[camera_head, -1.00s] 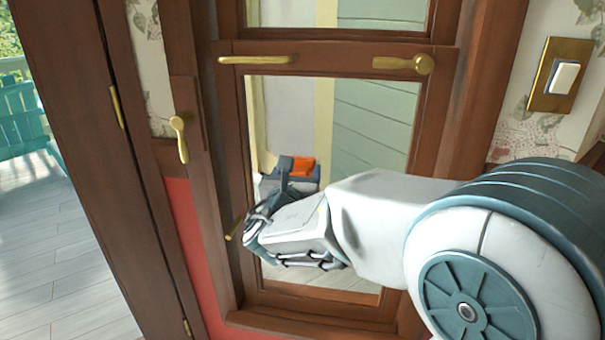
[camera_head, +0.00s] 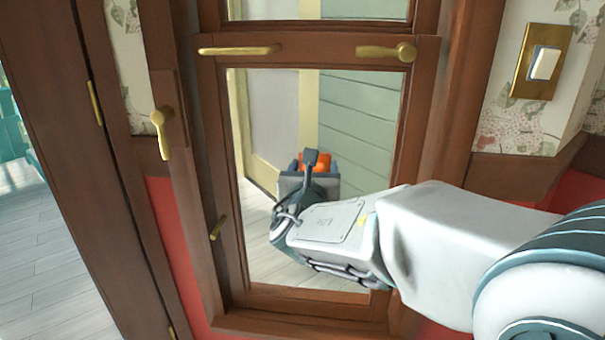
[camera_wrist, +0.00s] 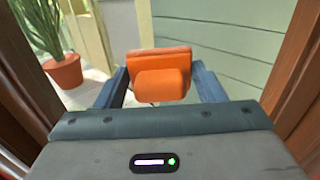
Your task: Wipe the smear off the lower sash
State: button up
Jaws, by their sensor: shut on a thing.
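The lower sash (camera_head: 310,68) is a brown wooden frame around a clear pane in the head view. My gripper (camera_head: 316,168) is in front of the pane's lower middle. It is shut on an orange block-like wiper (camera_head: 316,160), which shows clearly between the two fingers in the wrist view (camera_wrist: 162,82). The wiper faces the glass; I cannot tell whether it touches. No smear can be made out on the visible glass. My arm and gripper hide the lower right part of the pane.
Brass handles (camera_head: 238,50) sit on the rail above the pane, and a brass latch (camera_head: 160,130) is on the left frame. A light switch (camera_head: 543,64) is on the right wall. A potted plant (camera_wrist: 64,72) stands beyond the glass in the wrist view.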

aim_at(286, 159)
jog(key=shift+s+d+b, duration=0.2)
jog(key=shift+d+b, duration=0.6)
jog(key=shift+d, duration=0.4)
jog(key=shift+s+d+b, duration=0.25)
jog(key=shift+d+b, duration=0.5)
jog(key=shift+d, duration=0.45)
jog(key=shift+s+d+b, duration=0.2)
jog(key=shift+d+b, duration=0.6)
jog(key=shift+d, duration=0.4)
jog(key=shift+w+a+p, duration=0.35)
jog(key=shift+w+a, duration=0.1)
jog(key=shift+a, duration=1.8)
jog(key=shift+w+a+p, duration=0.4)
jog(key=shift+a, duration=1.85)
jog(key=shift+w+a+p, duration=0.35)
jog(key=shift+w+a, duration=0.1)
jog(key=shift+a, duration=1.8)
jog(key=shift+s+a, duration=0.2)
jog(key=shift+s, duration=0.75)
jog(key=shift+s+a, duration=0.15)
jog(key=shift+s, duration=0.85)
jog(key=shift+s+a, duration=0.2)
jog(key=shift+s, duration=0.75)
jog(key=shift+s, duration=0.1)
jog(key=shift+s+a, duration=0.15)
jog(key=shift+s, duration=0.55)
jog(key=shift+s+a, duration=0.1)
jog(key=shift+s, duration=0.55)
